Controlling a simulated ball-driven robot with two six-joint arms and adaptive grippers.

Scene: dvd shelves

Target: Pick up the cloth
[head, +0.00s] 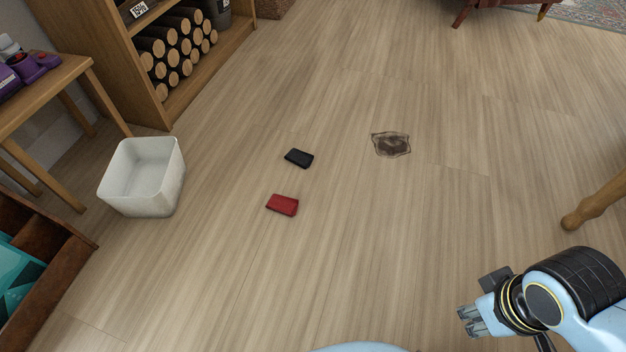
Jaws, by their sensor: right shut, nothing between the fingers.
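A thin, dark, see-through patch with a ragged outline, perhaps the cloth (391,144), lies flat on the wooden floor right of the middle. A small folded red item (283,205) and a small folded black item (299,158) lie on the floor to its left; I cannot tell whether either is cloth. My right gripper (466,321) is at the lower right, shut and empty, well apart from all of these. My left gripper is not in view.
An empty white bin (142,205) stands at the left. A shelf with logs (160,60) and a wooden side table (50,88) are at the upper left. A wooden leg (595,202) stands at the right edge. The middle floor is mostly clear.

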